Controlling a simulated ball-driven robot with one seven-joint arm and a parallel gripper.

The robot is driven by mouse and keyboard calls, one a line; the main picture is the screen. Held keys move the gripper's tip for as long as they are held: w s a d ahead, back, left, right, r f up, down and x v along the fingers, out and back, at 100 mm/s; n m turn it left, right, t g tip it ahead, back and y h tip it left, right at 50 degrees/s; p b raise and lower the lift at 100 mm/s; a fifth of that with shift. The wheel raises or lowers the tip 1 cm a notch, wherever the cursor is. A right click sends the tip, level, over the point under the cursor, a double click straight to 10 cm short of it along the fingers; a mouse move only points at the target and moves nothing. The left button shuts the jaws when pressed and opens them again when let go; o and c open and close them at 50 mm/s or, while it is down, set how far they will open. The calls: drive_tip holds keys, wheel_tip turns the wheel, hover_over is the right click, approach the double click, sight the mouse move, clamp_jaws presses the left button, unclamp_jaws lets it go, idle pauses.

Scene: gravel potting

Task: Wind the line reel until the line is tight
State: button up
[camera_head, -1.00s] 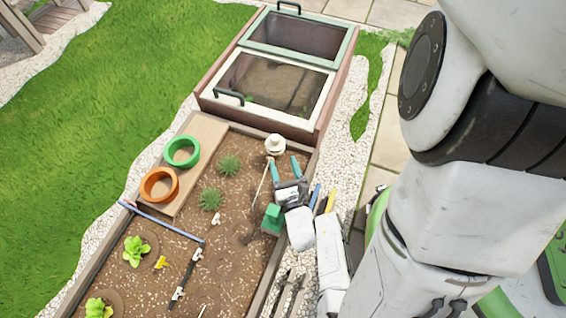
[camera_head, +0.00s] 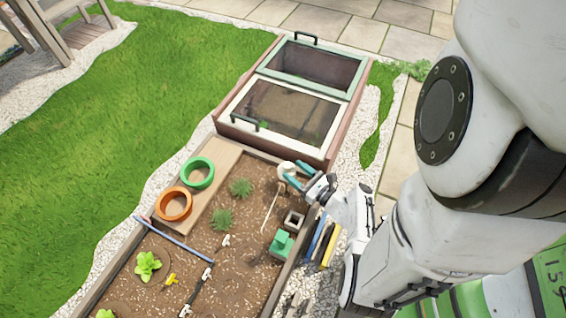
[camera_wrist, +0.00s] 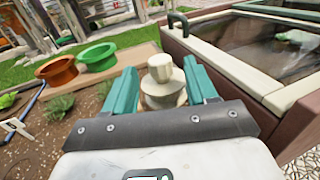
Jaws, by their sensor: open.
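The cream line reel (camera_head: 286,168) stands at the bed's far right corner, by the frame box. In the wrist view the reel (camera_wrist: 163,88) is upright, with a round knob on top and a wider flange below. My gripper (camera_head: 291,177) is at the reel. In the wrist view its teal fingers (camera_wrist: 161,75) are open, one on each side of the knob, with visible gaps. I cannot tell whether they touch the reel lower down. A thin pale strand, perhaps the line (camera_head: 270,210), runs from near the reel over the soil.
The glazed frame box (camera_head: 285,102) stands close behind the reel. A green pot (camera_head: 197,172) and an orange pot (camera_head: 173,203) sit on a wooden board. A green block (camera_head: 281,243) and several coloured tools (camera_head: 322,242) lie nearer me. Plants and a blue rod (camera_head: 178,241) are left.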

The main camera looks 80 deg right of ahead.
drive_tip(key=b+x, duration=0.1)
drive_tip(key=x, duration=0.5)
drive_tip(key=c, duration=1)
drive_tip(key=shift+o, duration=0.2)
drive_tip(key=shift+m+g+h, duration=0.3)
drive_tip(key=shift+m+h, duration=0.1)
drive_tip(key=shift+h, duration=0.2)
